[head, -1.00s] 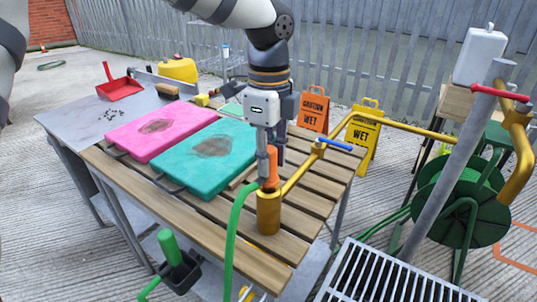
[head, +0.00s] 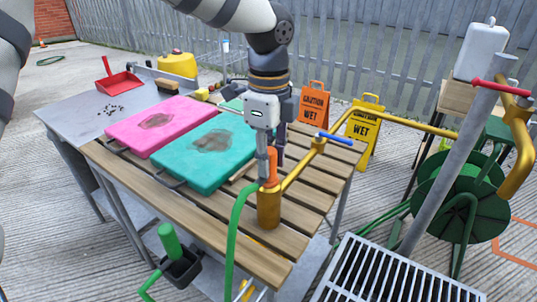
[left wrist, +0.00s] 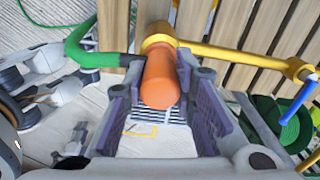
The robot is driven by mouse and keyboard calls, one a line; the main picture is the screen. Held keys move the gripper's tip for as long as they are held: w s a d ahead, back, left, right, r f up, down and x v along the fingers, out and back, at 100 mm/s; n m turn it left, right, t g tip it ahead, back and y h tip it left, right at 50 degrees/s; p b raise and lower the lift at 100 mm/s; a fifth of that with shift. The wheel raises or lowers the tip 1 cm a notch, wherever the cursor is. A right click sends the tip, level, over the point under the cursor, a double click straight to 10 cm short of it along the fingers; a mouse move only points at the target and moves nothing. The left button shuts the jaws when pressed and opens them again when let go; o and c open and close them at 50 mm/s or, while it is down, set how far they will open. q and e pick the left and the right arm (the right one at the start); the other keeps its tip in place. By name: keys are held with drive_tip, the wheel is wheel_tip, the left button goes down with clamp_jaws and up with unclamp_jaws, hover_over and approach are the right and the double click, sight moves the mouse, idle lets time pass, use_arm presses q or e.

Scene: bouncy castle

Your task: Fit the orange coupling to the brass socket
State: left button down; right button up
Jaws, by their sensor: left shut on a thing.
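The orange coupling (head: 271,168) is upright between the fingers of my left gripper (head: 271,158), which is shut on it. The brass socket (head: 268,210) stands upright near the table's front right edge. The coupling's lower end is at the socket's mouth; how deep it sits is hidden. A green hose (head: 236,225) runs from beside the coupling down over the table edge. In the left wrist view the coupling (left wrist: 160,82) lies between the purple finger pads, in line with the socket (left wrist: 157,40) beyond it. My right gripper is not in view.
A brass pipe (head: 302,172) with a blue-handled valve (head: 335,138) runs from the socket toward the right. Teal (head: 206,153) and pink (head: 158,125) pads lie left on the slatted table (head: 215,220). A grey post (head: 450,165) and hose reel (head: 455,195) stand right.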

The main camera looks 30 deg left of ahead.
use_arm(q)
drive_tip(key=shift+f, duration=0.45)
idle(0.3)
drive_tip(key=c, duration=1.2)
unclamp_jaws()
drive_tip(key=shift+c, duration=0.2)
